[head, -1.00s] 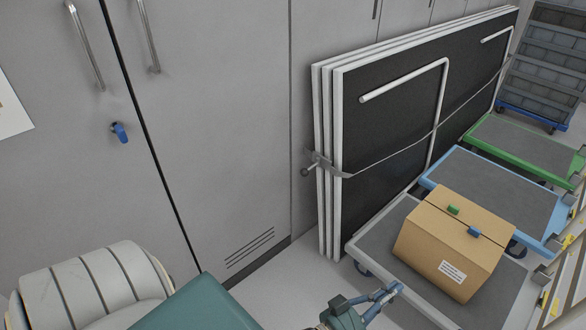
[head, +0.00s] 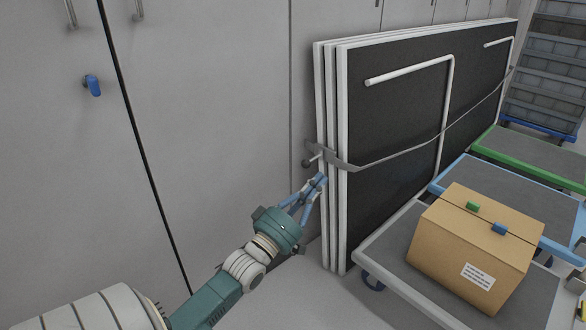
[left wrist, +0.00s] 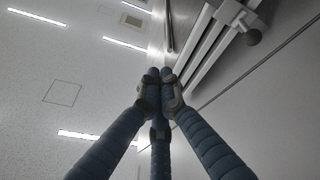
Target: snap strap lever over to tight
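A grey strap (head: 410,151) runs around a stack of framed dark panels (head: 396,110) leaning by the cabinets. The strap lever, a short rod with a dark round knob (head: 306,163), sticks out from the strap at the stack's near left edge. My left gripper (head: 323,179) is just below and right of the knob, close to the panel edges. In the left wrist view its blue fingers meet at the tips (left wrist: 160,74), with nothing between them. The knob (left wrist: 253,37) shows there at upper right, apart from the fingers. My right gripper is not in view.
Grey cabinets (head: 220,90) stand behind the left arm; a blue-handled key or latch (head: 92,86) sticks out of one door. A cardboard box (head: 470,245) sits on the nearest cart (head: 385,250), right of the panels. Blue and green carts stand beyond. Some floor (head: 320,300) is clear.

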